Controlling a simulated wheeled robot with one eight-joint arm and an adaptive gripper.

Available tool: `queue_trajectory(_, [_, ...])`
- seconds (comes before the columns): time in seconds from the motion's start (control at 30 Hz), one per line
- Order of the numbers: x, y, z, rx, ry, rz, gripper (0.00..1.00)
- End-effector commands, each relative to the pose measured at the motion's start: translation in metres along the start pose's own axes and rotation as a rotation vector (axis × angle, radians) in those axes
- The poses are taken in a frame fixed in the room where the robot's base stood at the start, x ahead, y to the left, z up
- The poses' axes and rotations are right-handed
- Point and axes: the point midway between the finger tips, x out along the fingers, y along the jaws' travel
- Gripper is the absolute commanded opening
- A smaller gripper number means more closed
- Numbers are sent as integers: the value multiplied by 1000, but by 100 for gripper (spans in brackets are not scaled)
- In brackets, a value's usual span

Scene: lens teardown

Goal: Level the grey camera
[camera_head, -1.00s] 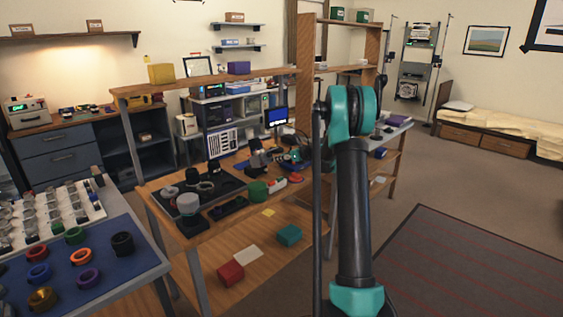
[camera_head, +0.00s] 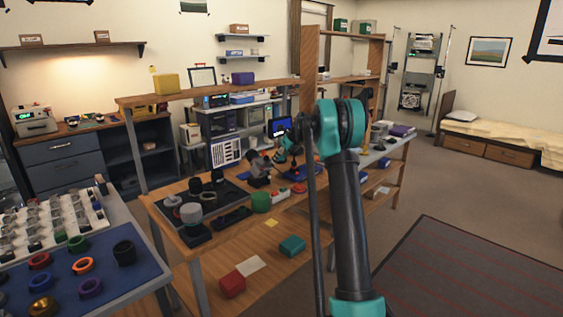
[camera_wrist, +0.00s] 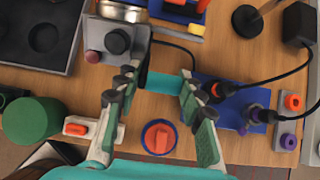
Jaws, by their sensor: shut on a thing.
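In the head view a small grey device (camera_head: 258,168), which looks like the grey camera, stands tilted on the wooden bench. In the wrist view a grey body with a black round knob (camera_wrist: 118,41) and a reddish ball lies just beyond my left finger; I cannot tell whether it is the same thing. My gripper (camera_wrist: 158,82) points down at the bench, its fingers apart on both sides of a teal block (camera_wrist: 164,84). The fingertips close on this block. In the head view my arm hides most of the gripper.
A green cylinder (camera_wrist: 32,124), a white block with an orange switch (camera_wrist: 92,128) and a red-orange knob on a blue base (camera_wrist: 159,137) are close to my fingers. A blue plate (camera_wrist: 232,105) with cabled plugs is at right. A dark tray (camera_wrist: 36,36) is at upper left.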

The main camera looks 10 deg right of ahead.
Motion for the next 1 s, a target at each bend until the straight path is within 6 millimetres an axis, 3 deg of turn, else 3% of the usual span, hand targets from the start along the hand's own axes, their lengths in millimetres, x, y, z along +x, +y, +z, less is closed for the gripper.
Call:
queue_trajectory(0.03, [-2, -10, 2, 3, 19, -16, 0])
queue_trajectory(0.5, [5, -9, 25, 4, 253, -15, 0])
queue_trajectory(1.0, [13, -10, 41, 4, 248, -16, 0])
